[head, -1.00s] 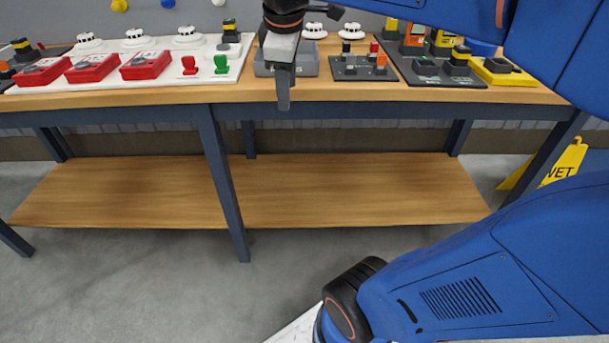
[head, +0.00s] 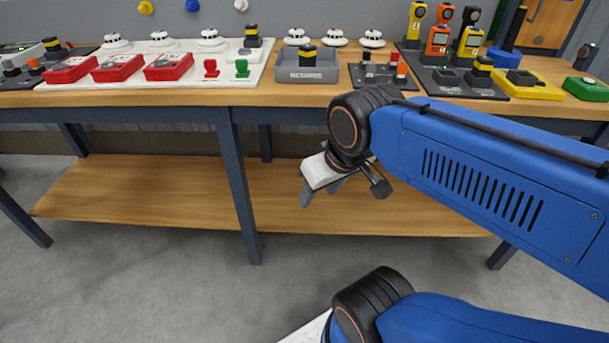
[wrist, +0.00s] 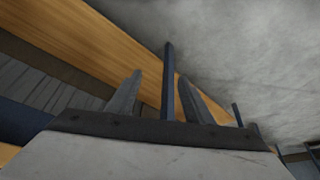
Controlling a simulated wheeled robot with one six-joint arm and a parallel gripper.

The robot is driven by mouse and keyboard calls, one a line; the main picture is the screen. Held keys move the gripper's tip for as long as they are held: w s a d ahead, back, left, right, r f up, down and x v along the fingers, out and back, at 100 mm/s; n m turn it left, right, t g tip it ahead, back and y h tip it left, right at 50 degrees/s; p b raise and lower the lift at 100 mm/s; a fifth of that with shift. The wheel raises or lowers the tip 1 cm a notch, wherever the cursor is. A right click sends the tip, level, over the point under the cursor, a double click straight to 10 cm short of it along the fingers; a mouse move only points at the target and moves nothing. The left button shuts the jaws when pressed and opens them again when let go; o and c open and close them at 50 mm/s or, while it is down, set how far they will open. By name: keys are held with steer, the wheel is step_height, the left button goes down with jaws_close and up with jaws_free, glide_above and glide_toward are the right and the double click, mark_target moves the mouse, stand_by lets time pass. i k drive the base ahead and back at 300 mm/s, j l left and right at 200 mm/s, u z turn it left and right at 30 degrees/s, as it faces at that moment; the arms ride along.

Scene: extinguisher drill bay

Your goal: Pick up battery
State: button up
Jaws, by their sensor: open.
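Several black blocks with a yellow band look like batteries; I cannot tell which one the task means. One (head: 307,55) stands upright in the grey tray marked RETURNS (head: 306,74) on the workbench. Another (head: 252,36) stands on the white board, one (head: 481,68) on the black board at right, and one (head: 53,46) at far left. My gripper (head: 320,194) is open and empty, in front of the bench and below its top, pointing down. In the wrist view its two fingers (wrist: 160,78) are apart, with no battery between them.
The workbench top (head: 335,92) is crowded. Red boxes (head: 118,67), a red and a green stamp-shaped piece and white domed units stand on the white board (head: 190,85). A black board (head: 455,88) holds handheld meters. The wooden lower shelf (head: 150,190) is bare.

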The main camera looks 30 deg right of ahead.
mark_target(482, 66)
steer(key=k+j+z, duration=0.1)
steer(key=z, duration=1.55)
